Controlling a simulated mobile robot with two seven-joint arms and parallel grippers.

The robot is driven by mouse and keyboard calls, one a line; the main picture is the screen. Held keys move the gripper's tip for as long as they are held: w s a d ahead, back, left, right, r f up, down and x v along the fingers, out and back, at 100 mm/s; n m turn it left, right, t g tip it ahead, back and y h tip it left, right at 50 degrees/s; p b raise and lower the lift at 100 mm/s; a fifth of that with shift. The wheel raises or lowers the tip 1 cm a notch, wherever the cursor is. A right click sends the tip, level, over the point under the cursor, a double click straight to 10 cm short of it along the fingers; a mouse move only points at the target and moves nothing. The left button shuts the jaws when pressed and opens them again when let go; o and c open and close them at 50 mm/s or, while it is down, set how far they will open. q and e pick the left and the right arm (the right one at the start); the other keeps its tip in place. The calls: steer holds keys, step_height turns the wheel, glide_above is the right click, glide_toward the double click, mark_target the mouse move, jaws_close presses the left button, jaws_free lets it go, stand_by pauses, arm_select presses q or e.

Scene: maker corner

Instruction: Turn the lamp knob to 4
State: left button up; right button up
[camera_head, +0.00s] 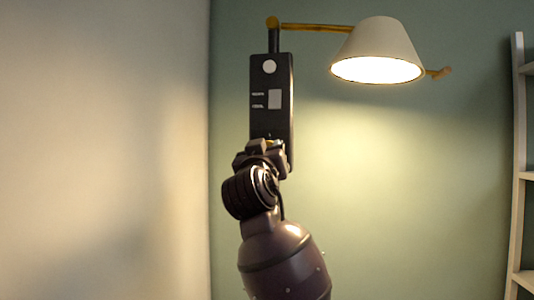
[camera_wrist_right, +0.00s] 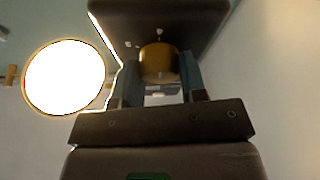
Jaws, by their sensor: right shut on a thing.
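My right gripper (camera_head: 263,148) is at the lower end of the box. In the right wrist view, its two fingers (camera_wrist_right: 160,80) are shut on the round brass-brown lamp knob (camera_wrist_right: 158,60), one on each side. In the head view the knob is mostly hidden by the gripper. I cannot read a number or pointer on the knob. My left gripper is in neither view.
A pale wall (camera_head: 110,150) stands close on the left. A white shelf ladder (camera_head: 517,170) stands at the right edge. The green wall between is bare.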

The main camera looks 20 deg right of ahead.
steer(key=o, duration=0.9)
steer(key=v, duration=1.1)
steer(key=shift+r, duration=0.15)
